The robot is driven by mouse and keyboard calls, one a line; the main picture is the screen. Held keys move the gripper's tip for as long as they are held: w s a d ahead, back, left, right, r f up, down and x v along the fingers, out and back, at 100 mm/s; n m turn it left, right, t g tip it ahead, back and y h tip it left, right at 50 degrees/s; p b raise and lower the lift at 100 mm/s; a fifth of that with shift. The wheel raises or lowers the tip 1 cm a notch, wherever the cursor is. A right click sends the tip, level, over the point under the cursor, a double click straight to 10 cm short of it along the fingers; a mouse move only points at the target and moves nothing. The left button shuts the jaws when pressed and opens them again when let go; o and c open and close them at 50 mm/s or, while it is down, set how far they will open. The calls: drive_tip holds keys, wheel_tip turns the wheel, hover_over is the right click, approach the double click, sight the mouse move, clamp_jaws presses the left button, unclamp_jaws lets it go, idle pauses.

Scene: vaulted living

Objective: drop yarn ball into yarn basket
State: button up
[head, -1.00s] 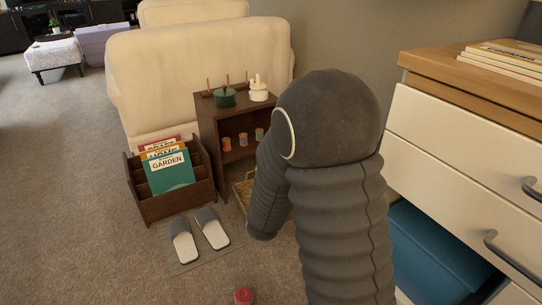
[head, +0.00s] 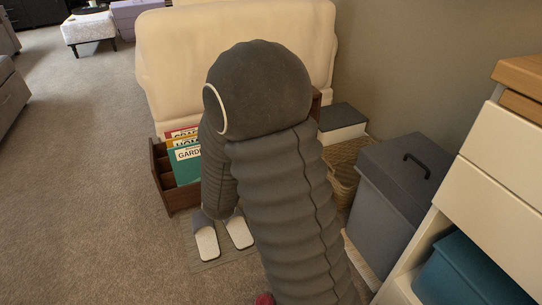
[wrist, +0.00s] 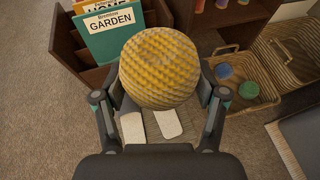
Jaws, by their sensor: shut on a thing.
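A yellow, textured yarn ball (wrist: 160,68) sits between the two fingers of my gripper (wrist: 160,98) in the wrist view. My gripper is shut on it and holds it above the floor, in front of the magazine rack. A wicker basket (wrist: 266,92) with a blue and a green ball in it stands to the right of my gripper, apart from the held ball. A second wicker basket (wrist: 292,60) stands further right. In the head view my arm hides my gripper and the yellow ball; part of a wicker basket (head: 343,188) shows right of the arm.
The magazine rack (head: 165,180) and pale slippers (head: 207,243) are at left. A grey lidded bin (head: 395,190) stands right of the baskets, before a white drawer unit (head: 490,170). A cream sofa (head: 175,60) is behind. Carpet at left is clear.

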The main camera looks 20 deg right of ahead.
drive_tip(key=w+d+f+m+g+h, duration=0.2)
drive_tip(key=w+d+m+g+h, duration=0.15)
drive_tip(key=w+d, duration=0.4)
drive_tip(key=w+d+f+m+g+h, duration=0.1)
drive_tip(key=w+d+m+g+h, duration=0.2)
drive_tip(key=d, duration=0.7)
drive_tip(key=d+f+m+g+h, duration=0.1)
drive_tip(key=d+f+m+g, duration=0.3)
drive_tip(key=d+f, duration=0.3)
drive_tip(key=s+d+f+m+g+h+b, duration=0.1)
drive_tip(key=d+f+m+g, duration=0.2)
drive_tip(key=f, duration=0.7)
drive_tip(key=shift+s+d+f+m+g, duration=0.3)
drive_tip(key=shift+d+m, duration=0.85)
drive_tip(key=shift+d, duration=0.7)
drive_tip(key=shift+h, duration=0.25)
drive_tip(key=o, duration=1.2)
drive_tip(key=shift+a+r, duration=0.1)
drive_tip(key=shift+a, duration=0.05)
drive_tip(key=v, duration=1.1)
drive_tip(key=shift+a, duration=0.3)
